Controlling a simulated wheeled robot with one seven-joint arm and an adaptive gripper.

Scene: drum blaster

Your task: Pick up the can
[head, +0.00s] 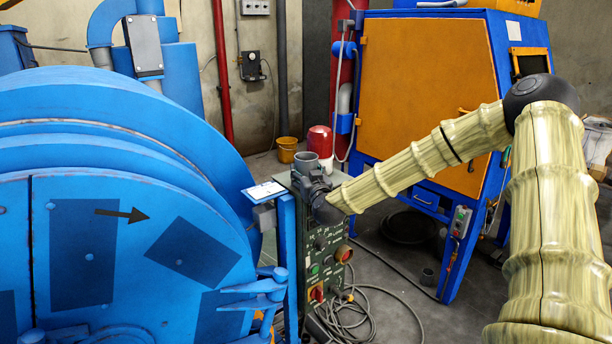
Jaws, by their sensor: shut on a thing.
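A small grey open-topped can (306,161) stands upright above the top of the green control box. My dark gripper (309,178) is at the can, reaching in from the right, and is shut on it. The fingers are small and dark here, and the lower part of the can is hidden behind them. I cannot tell whether the can touches the box top.
The green control box (325,241) has knobs and buttons. A blue drum machine (90,200) fills the left. A red and white cylinder (320,142) stands behind the can. A blue and orange cabinet (420,95) is at right. Cables (366,312) lie on the floor.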

